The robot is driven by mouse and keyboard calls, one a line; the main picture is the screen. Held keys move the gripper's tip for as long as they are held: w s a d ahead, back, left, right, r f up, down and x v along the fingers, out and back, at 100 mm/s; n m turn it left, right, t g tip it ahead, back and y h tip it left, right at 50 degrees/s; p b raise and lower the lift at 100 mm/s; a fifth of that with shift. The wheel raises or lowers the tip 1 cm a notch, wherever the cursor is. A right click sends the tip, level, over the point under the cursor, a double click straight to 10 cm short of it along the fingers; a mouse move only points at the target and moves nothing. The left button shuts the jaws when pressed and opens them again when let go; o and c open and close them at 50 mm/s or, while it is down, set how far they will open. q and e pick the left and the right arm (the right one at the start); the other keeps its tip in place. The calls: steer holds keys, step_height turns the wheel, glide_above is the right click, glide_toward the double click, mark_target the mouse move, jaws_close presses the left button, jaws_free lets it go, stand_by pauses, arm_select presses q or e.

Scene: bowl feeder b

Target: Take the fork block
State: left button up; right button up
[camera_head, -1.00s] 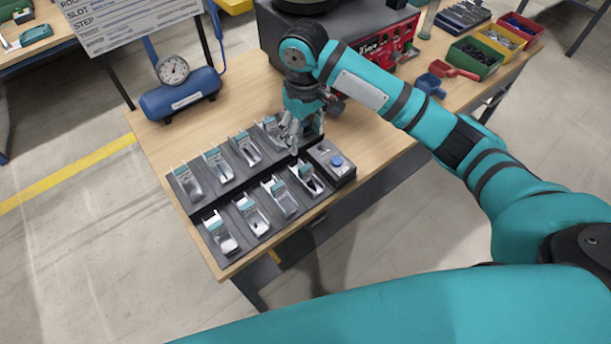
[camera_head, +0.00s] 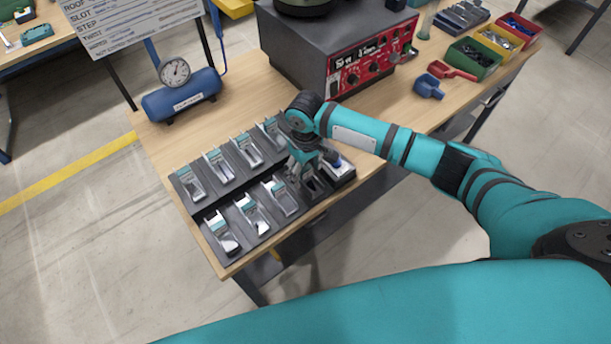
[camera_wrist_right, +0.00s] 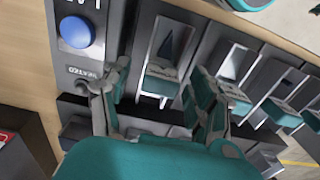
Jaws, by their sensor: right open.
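A dark rack (camera_head: 197,212) on the wooden table holds two rows of grey slots with teal tops and small metal parts. I cannot tell which part is the fork block. My right gripper (camera_head: 301,178) is over the right end of the front row and partly hides the slot there. In the right wrist view, my right gripper (camera_wrist_right: 160,72) is open, with its fingers on either side of a slot. That slot (camera_wrist_right: 170,45) has a teal piece and a small dark pointed shape in it. Nothing shows held between the fingers. My left gripper is not in view.
A blue button (camera_wrist_right: 76,32) is on the rack's end, close to my right gripper. A grey machine with a red panel (camera_head: 372,62) stands behind. A blue tank with a gauge (camera_head: 181,97) is at the left. Coloured bins (camera_head: 475,58) and scoops (camera_head: 429,86) lie right.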

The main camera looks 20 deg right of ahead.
jaws_close()
stand_by(0.4)
